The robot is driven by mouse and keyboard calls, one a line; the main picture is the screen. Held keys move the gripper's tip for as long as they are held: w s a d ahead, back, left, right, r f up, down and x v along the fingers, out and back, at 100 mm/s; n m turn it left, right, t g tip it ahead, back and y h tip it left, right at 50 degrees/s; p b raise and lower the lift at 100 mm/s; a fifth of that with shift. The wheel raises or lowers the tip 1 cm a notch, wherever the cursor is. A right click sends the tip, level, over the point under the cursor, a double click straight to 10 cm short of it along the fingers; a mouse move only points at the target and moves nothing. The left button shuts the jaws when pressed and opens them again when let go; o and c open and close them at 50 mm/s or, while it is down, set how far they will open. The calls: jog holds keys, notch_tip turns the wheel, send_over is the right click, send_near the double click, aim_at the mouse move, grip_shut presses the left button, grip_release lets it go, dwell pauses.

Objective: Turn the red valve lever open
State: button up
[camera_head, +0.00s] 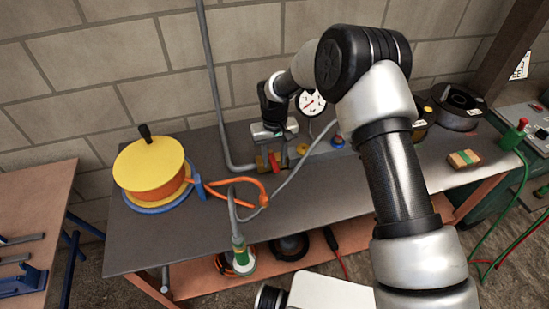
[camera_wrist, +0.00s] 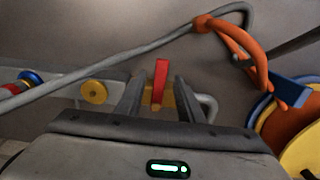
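The red valve lever (camera_wrist: 160,80) stands out between the two fingers of my gripper (camera_wrist: 159,88) in the wrist view, with a yellow-orange valve part behind it. A gap shows on each side of the lever, so the fingers are open around it and do not look closed on it. In the head view my gripper (camera_head: 272,145) is at the back of the workbench, just above the small red lever (camera_head: 273,161). The arm comes in from the right. The valve body is partly hidden by the fingers.
A grey pipe with a pressure gauge (camera_head: 311,103) runs along the wall side. A yellow reel (camera_head: 150,165) stands at left. A yellow knob (camera_wrist: 94,92) sits beside the lever.

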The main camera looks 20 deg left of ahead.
grip_shut()
jog(key=a+m+b, duration=0.2)
jog(key=m, duration=0.2)
jog(key=a+m+b, duration=0.2)
jog(key=m, duration=0.2)
jog(key=a+m+b, duration=0.1)
jog(key=m+b, duration=0.1)
jog(key=m, duration=0.3)
jog(key=shift+a, duration=0.4)
jog(key=shift+w+a+m, duration=0.25)
jog(key=shift+w+m, duration=0.05)
jog(key=shift+m, duration=0.55)
jog(key=shift+w+a+m, duration=0.25)
jog(key=shift+w+m, duration=0.05)
jog(key=shift+m, duration=0.5)
jog(key=shift+w+a+m, duration=0.25)
jog(key=shift+w+m, duration=0.05)
jog(key=shift+m, duration=0.55)
